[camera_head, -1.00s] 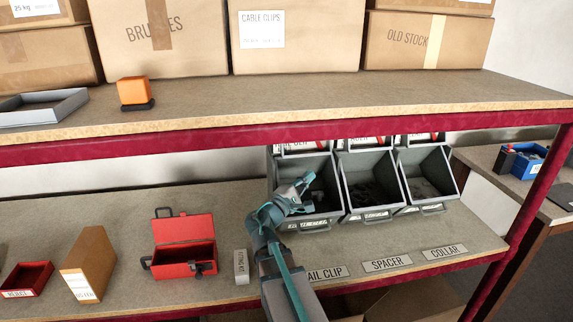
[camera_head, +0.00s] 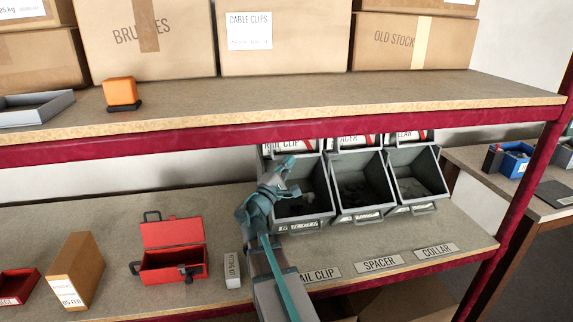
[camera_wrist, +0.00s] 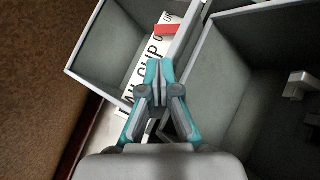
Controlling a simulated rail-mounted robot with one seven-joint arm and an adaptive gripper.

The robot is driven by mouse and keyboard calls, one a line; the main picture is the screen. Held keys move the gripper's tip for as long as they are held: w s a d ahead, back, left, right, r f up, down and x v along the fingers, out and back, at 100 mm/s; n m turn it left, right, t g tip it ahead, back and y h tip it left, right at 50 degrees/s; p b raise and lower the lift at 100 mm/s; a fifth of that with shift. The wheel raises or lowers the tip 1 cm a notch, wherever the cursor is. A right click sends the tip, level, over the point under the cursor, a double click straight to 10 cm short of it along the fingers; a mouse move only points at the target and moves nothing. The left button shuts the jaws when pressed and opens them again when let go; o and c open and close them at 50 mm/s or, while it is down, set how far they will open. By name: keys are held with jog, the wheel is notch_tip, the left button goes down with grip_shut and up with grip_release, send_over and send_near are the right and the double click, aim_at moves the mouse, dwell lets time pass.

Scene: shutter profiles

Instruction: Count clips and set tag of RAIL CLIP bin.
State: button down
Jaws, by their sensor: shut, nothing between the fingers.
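The RAIL CLIP bin (camera_head: 318,219) is the leftmost of the grey open bins on the lower shelf, with dark clips (camera_head: 304,206) low inside. They are too dark to count. My gripper (camera_head: 284,164) is shut and empty, above the bin's back left part. Behind it stands a white tag (camera_head: 281,145) reading RAIL CLIP, partly hidden by my gripper. In the wrist view the tag (camera_wrist: 146,67) shows digits and a red slider (camera_wrist: 168,29). My fingertips (camera_wrist: 158,68) are in front of the tag, below the slider; contact is unclear. A light grey clip (camera_wrist: 300,84) shows in the bin at right.
The SPACER bin (camera_head: 362,215) and COLLAR bin (camera_head: 415,207) stand to the right. The upper shelf edge (camera_head: 200,140) runs close above my gripper. A red open toolbox (camera_head: 172,262) and a small white box (camera_head: 232,270) stand left of my arm.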

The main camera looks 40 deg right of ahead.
aim_at(298, 148)
jog(key=p+x, duration=0.1)
jog(key=x, duration=0.5)
jog(key=shift+w+d+r, duration=0.1)
jog(key=shift+w+d, duration=0.05)
jog(key=shift+d, duration=0.2)
jog(key=shift+r+p, duration=0.1)
jog(key=shift+p, duration=0.25)
